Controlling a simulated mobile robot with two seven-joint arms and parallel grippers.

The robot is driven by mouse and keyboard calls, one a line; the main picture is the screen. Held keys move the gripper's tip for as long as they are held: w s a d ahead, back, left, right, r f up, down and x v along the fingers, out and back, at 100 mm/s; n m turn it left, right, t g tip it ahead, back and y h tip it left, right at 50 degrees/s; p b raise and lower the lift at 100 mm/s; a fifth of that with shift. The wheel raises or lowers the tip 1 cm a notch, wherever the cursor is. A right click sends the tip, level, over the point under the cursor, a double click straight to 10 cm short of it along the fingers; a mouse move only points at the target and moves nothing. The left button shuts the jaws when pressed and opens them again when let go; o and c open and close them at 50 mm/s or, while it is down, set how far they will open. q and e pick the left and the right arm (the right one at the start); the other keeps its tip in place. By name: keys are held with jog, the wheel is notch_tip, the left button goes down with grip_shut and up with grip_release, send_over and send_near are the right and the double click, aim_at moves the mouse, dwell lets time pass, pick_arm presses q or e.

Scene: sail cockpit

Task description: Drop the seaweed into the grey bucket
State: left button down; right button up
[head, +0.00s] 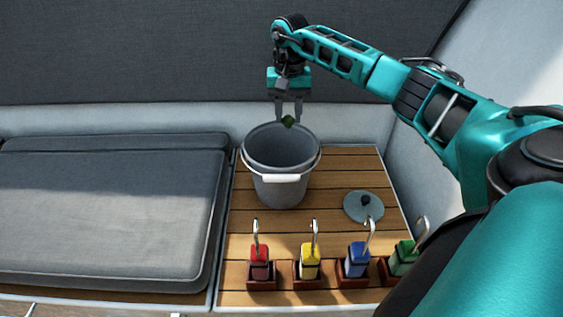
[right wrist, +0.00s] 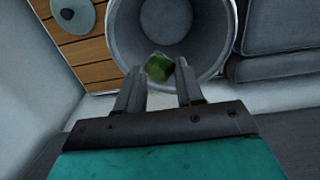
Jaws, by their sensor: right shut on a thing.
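The seaweed is a small dark green lump (head: 289,121) held at the fingertips of my right gripper (head: 288,116). My right gripper is shut on it, above the far part of the grey bucket's opening. In the right wrist view the seaweed (right wrist: 159,67) sits between the two fingertips (right wrist: 160,76), with the bucket's interior behind it. The grey bucket (head: 279,187) stands upright on the slatted wooden surface, its white handle grip hanging at the front. The bucket also shows in the right wrist view (right wrist: 181,32), and the part of it I see inside looks empty. My left gripper is out of view.
A round grey lid (head: 363,207) with a dark knob lies right of the bucket. Red (head: 260,262), yellow (head: 310,262), blue (head: 356,260) and green (head: 404,257) handled items stand in holders along the front. A grey cushion (head: 110,215) lies left.

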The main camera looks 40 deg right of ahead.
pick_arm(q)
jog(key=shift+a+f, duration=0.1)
pick_arm(e)
jog(key=o, duration=0.6)
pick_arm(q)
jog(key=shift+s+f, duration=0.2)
pick_arm(e)
jog(key=o, duration=0.5)
pick_arm(q)
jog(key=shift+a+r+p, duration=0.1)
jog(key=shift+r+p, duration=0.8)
jog(key=shift+p, duration=0.3)
pick_arm(e)
notch_tip(320, 180, up, 13)
jog(key=shift+f, duration=0.15)
